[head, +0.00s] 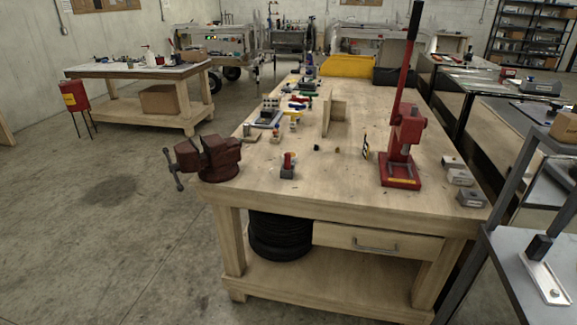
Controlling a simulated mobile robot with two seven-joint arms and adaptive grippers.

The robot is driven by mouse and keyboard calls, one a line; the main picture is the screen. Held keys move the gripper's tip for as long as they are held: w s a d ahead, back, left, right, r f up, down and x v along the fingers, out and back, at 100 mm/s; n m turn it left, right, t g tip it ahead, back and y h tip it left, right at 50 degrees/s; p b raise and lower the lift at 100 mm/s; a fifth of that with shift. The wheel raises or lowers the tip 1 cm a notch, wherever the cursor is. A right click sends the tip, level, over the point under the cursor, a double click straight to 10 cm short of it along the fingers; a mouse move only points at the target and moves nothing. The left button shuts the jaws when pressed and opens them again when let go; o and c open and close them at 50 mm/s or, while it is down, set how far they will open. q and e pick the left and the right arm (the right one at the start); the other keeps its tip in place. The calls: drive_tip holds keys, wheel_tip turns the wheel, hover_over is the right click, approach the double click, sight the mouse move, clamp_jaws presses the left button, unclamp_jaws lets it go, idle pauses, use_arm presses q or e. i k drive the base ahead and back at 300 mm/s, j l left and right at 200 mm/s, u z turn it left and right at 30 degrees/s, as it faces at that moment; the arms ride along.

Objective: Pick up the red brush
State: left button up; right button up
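I cannot make out a red brush for certain. A small red upright piece (288,160) stands on a grey block near the front middle of the wooden workbench (310,192); it is too small to tell what it is. Small red items (299,99) also lie among coloured tools farther back on the bench. Neither of my grippers is in view.
A dark red vise (215,158) is on the bench's front left corner. A red lever press (402,150) stands at its right, beside small grey blocks (460,176). A wooden angle piece (335,117) stands mid-bench. Open concrete floor (120,230) lies at left.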

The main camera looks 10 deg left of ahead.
sight(287, 156)
drive_tip(key=z, duration=1.25)
drive_tip(key=u, duration=1.65)
drive_tip(key=i+u, duration=0.1)
drive_tip(key=i, duration=0.6)
